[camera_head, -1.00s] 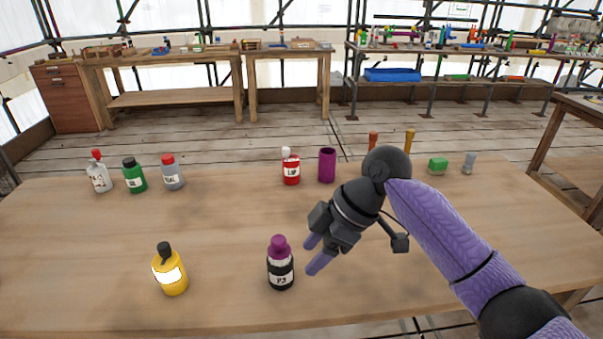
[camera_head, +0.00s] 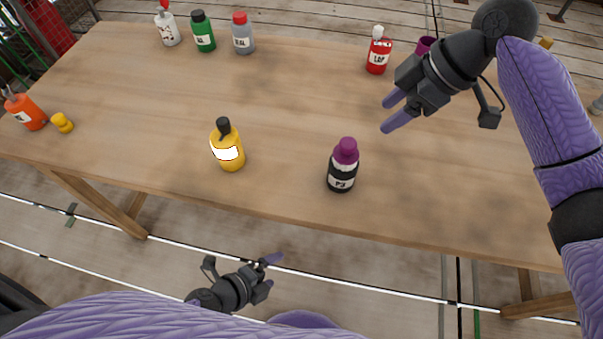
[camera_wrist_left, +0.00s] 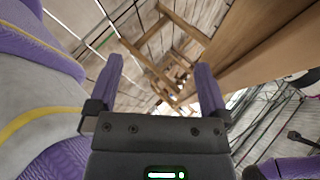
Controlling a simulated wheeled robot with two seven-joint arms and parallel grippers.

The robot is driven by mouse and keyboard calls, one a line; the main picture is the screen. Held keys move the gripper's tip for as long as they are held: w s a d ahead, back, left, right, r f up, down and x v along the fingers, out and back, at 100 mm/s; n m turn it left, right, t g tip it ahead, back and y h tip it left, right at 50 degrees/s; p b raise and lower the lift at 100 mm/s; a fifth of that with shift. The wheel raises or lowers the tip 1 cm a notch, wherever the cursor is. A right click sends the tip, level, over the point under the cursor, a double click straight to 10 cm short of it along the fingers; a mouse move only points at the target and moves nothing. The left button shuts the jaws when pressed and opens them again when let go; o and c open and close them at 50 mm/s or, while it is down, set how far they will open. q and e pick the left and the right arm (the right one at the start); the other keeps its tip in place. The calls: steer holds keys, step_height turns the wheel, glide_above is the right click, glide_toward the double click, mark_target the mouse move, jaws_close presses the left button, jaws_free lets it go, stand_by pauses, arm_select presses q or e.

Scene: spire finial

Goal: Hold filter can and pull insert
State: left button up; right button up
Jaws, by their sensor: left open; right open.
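The likely filter can is a black bottle-shaped can (camera_head: 342,176) with a white "P3" label. It stands upright near the table's front edge. A purple insert or cap (camera_head: 346,151) sits in its top. My right gripper (camera_head: 391,111) is open and empty, above the table to the upper right of the can and apart from it. My left gripper (camera_head: 272,271) is below and in front of the table edge. In the left wrist view its two purple fingers (camera_wrist_left: 160,85) are spread with nothing between them.
On the wooden table (camera_head: 280,105) stand a yellow bottle (camera_head: 228,152), an orange bottle (camera_head: 27,112), a small yellow piece (camera_head: 62,123), a red bottle (camera_head: 378,54), and green (camera_head: 203,34), grey (camera_head: 243,38) and white (camera_head: 168,27) bottles. Around the can the tabletop is clear.

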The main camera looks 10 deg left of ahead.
mark_target(343, 168)
arm_select(q)
steer(key=w+d+r+m+t+h, duration=0.1)
steer(key=w+d+r+m+h, duration=0.3)
steer(key=r, duration=0.6)
steer(key=w+d+r+m+t+h, duration=0.1)
steer(key=w+d+r+m+h, duration=0.2)
steer(key=w+d+r+m, duration=0.5)
steer(key=a+m+y, duration=0.1)
steer(key=a+m, duration=0.1)
steer(key=m, duration=0.1)
steer(key=a+m+y, duration=0.1)
steer(key=a+m, duration=0.1)
steer(key=m, duration=0.1)
steer(key=w+a+m+y, duration=0.1)
steer(key=a+m+y, duration=0.1)
steer(key=a+m, duration=0.1)
steer(key=shift+r+m, duration=0.1)
steer(key=shift+m, duration=0.3)
steer(key=x, duration=1)
steer(key=shift+a, duration=0.15)
steer(key=c, duration=1.1)
